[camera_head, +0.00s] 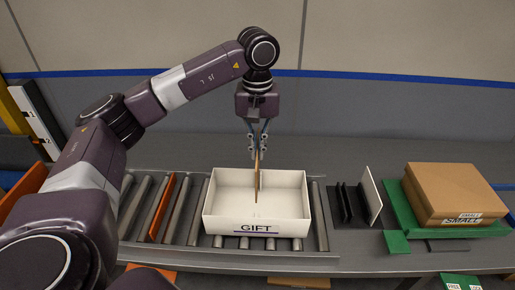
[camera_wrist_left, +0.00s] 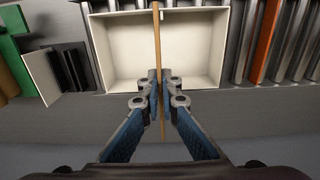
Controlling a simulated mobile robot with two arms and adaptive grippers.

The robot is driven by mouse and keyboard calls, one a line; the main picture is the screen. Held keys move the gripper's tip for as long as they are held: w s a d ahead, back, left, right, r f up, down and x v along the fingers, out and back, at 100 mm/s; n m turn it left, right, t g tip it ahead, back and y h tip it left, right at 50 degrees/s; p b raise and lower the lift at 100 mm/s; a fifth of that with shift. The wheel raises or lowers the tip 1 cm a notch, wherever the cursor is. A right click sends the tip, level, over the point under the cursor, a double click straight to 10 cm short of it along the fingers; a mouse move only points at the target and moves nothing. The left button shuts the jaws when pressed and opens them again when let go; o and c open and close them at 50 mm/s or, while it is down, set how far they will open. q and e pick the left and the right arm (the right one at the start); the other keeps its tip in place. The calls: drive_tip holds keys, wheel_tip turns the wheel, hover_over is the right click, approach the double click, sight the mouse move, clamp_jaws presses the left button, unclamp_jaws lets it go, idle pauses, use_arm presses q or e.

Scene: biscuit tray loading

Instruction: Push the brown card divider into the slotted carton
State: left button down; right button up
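The white open carton (camera_head: 222,224) marked GIFT stands on the roller conveyor in the head view. It also shows in the left wrist view (camera_wrist_left: 112,62). My left gripper (camera_head: 258,152) hangs over the carton's far side, fingers pointing down. It is shut on the brown card divider (camera_head: 257,182), which is upright and seen nearly edge-on. In the left wrist view the fingertips (camera_wrist_left: 158,88) pinch the divider (camera_wrist_left: 156,40) from both sides. The divider's lower end overlaps the carton's inside; I cannot tell whether it touches the floor or sits in a slot. My right gripper is not in view.
A rack (camera_head: 356,212) with several black cards and a white card (camera_head: 370,190) stands right of the carton. Further right, a brown box (camera_head: 455,190) labelled SMALL sits on a green base (camera_head: 396,206). An orange strip (camera_head: 162,208) lies across the rollers at left.

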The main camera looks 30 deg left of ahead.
use_arm(q)
drive_tip(key=shift+f+b, duration=0.75)
drive_tip(key=shift+f, duration=0.4)
drive_tip(key=shift+f+b, duration=1.8)
drive_tip(key=shift+f, duration=0.7)
drive_tip(key=shift+f+b, duration=1.3)
drive_tip(key=shift+f, duration=0.85)
drive_tip(key=shift+f+b, duration=1.35)
drive_tip(key=shift+f, duration=0.1)
drive_tip(key=c, duration=2.1)
unclamp_jaws()
drive_tip(key=shift+r, duration=0.15)
drive_tip(key=shift+c, duration=0.3)
